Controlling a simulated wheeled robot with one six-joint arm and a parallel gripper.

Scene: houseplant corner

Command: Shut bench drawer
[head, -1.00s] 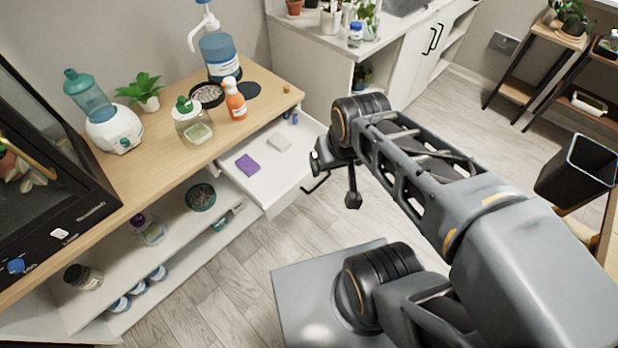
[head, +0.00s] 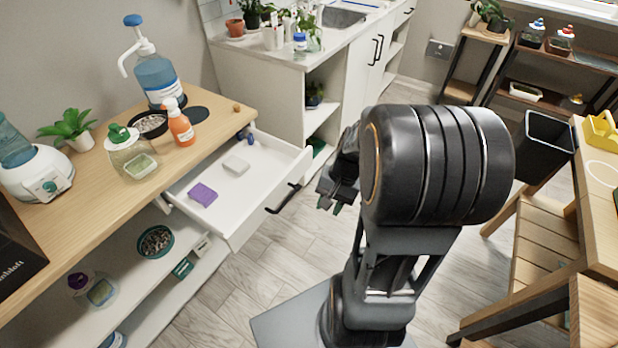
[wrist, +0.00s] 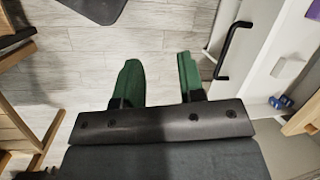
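The bench drawer (head: 240,228) is white and stands pulled out from under the wooden bench top (head: 60,228). A purple sponge-like block (head: 203,194) and a pale block (head: 236,165) lie in it. Its black handle (head: 284,198) is on the front face, and the handle also shows in the wrist view (wrist: 232,50). My gripper (head: 332,196) is in front of the drawer, to the right of the handle and apart from it. In the wrist view its two green fingers (wrist: 160,82) are spread with only floor between them. My arm hides part of the gripper in the head view.
An orange spray bottle (head: 180,124), a blue pump jug (head: 158,78) and a green-capped jar (head: 130,152) stand on the bench. A wooden table (head: 600,180) and a black bin (head: 545,145) are to the right. Bare floor (head: 285,270) lies below the drawer.

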